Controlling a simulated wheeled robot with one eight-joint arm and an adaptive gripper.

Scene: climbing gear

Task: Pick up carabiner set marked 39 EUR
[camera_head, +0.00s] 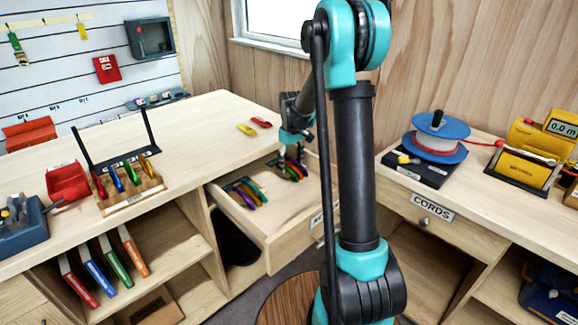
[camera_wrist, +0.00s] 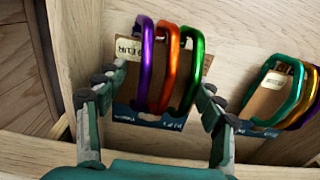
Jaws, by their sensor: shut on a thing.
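The carabiner set in my grip (camera_wrist: 168,72) has purple, orange and green carabiners on a card, with a small pale tag at its left; I cannot read a price on it. My gripper (camera_wrist: 160,90) is shut on this set, one finger at each side. In the head view my gripper (camera_head: 291,158) reaches down into the open drawer (camera_head: 262,226), over the held set (camera_head: 293,174). I cannot tell whether the set is clear of the drawer floor. A second set (camera_wrist: 282,95), teal, yellow and purple, lies beside it to the right; it also shows in the head view (camera_head: 243,192).
The drawer walls stand close around the gripper. On the counter above are a wooden rack of carabiners (camera_head: 131,199), a red bin (camera_head: 68,181) and loose yellow and red pieces (camera_head: 247,130). A cord spool (camera_head: 437,138) stands on the right counter.

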